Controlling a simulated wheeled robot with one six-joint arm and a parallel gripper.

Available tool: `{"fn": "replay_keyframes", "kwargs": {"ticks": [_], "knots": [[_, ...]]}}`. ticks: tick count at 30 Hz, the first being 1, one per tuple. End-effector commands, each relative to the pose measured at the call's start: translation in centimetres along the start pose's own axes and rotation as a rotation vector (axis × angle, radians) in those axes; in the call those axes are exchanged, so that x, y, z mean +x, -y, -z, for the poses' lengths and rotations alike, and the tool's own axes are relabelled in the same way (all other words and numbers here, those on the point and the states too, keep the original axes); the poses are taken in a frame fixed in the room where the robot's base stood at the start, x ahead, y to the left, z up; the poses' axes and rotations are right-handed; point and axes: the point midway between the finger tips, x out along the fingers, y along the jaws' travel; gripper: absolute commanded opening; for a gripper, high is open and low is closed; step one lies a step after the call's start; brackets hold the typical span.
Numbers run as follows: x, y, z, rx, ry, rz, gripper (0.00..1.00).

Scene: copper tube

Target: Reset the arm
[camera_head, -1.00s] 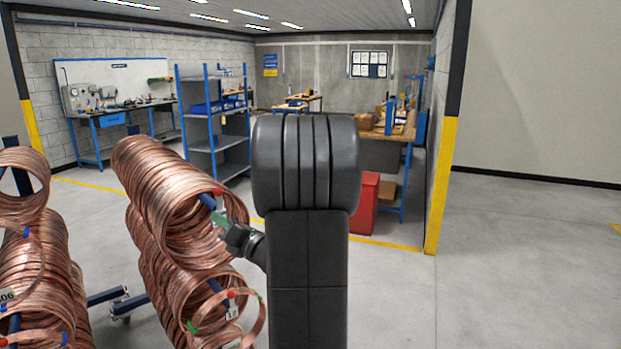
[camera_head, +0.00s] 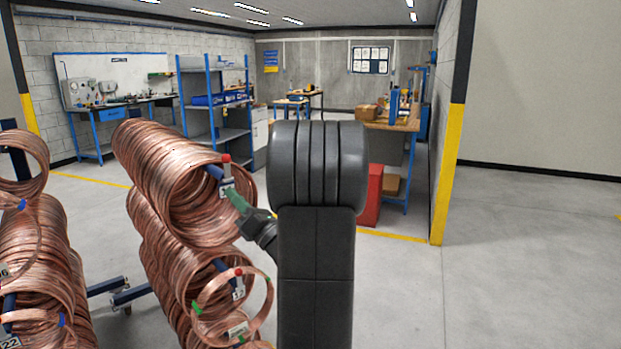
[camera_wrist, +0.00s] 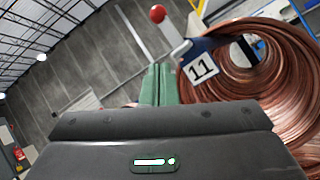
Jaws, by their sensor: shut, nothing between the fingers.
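My arm stands upright in the middle of the head view, with my gripper (camera_head: 231,195) reaching left from behind it. The green fingers are together and empty, also seen in the wrist view (camera_wrist: 158,84). They are close to the end of a blue bar (camera_head: 214,174) with a red-tipped peg and a number tag. In the wrist view the tag (camera_wrist: 201,68) reads 11, just right of the fingertips. A large bundle of copper tube coils (camera_head: 165,170) hangs on that bar. I cannot tell whether the fingers touch the bar end or tag.
More copper coils (camera_head: 200,285) hang below, one loose ring in front. Another coil rack (camera_head: 45,250) stands at the left edge. Blue shelving (camera_head: 215,105) and a workbench (camera_head: 393,125) stand farther back. The floor at right (camera_head: 530,260) is clear.

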Motion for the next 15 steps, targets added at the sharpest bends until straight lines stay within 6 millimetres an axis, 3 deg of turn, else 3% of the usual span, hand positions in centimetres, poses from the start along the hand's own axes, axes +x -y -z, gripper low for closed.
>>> {"fn": "replay_keyframes", "kwargs": {"ticks": [5,15], "knots": [[-0.8,0.6,0.1,-0.013,0.040,-0.035,0.00],[0.1,0.4,1.5,-0.012,0.042,-0.037,0.00]]}}
